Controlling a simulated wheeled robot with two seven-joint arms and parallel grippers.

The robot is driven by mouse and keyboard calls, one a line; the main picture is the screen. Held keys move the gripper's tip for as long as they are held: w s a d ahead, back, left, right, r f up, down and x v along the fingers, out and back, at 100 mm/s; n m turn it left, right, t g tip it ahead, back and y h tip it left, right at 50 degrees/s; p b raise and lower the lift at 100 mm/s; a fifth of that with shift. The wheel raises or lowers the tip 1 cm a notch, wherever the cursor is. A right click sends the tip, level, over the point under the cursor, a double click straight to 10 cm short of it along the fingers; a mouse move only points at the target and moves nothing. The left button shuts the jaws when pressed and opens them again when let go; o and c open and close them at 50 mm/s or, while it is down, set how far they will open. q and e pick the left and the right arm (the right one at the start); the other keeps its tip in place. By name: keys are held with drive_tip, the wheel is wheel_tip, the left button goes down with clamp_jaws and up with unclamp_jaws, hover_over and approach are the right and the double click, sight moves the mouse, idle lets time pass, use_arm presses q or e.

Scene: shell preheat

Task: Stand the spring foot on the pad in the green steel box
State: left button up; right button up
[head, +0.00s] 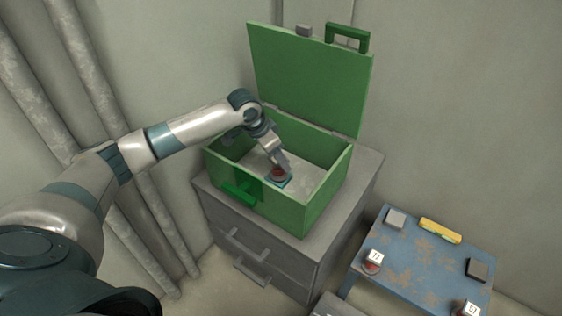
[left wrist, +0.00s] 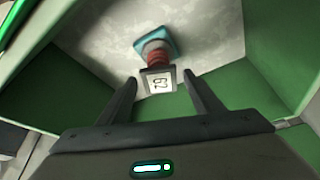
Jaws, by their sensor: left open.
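The green steel box (head: 315,207) stands on a grey cabinet with its lid open. Inside it, a teal pad (head: 286,184) lies on the pale floor; the pad also shows in the left wrist view (left wrist: 168,38). The spring foot (head: 277,174), a red coil with a white numbered label on its dark square top (left wrist: 158,82), appears upright on the pad. My left gripper (head: 282,167) reaches down into the box. In the left wrist view its fingers (left wrist: 160,80) are apart, one to each side of the foot's labelled top, with gaps visible. My right gripper is not in view.
The grey cabinet (head: 345,222) has drawer handles at its front. At right, a worn blue table (head: 415,262) carries two other labelled pieces (head: 373,261) (head: 466,309), a grey block (head: 396,218), a yellow level (head: 440,230) and a dark block (head: 477,268).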

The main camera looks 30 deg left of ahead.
use_arm(q)
drive_tip(key=v, duration=0.6)
drive_tip(key=shift+r, duration=0.4)
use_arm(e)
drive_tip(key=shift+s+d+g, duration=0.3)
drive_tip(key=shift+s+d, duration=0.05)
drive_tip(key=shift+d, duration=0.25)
use_arm(q)
drive_tip(key=shift+s+a, duration=0.1)
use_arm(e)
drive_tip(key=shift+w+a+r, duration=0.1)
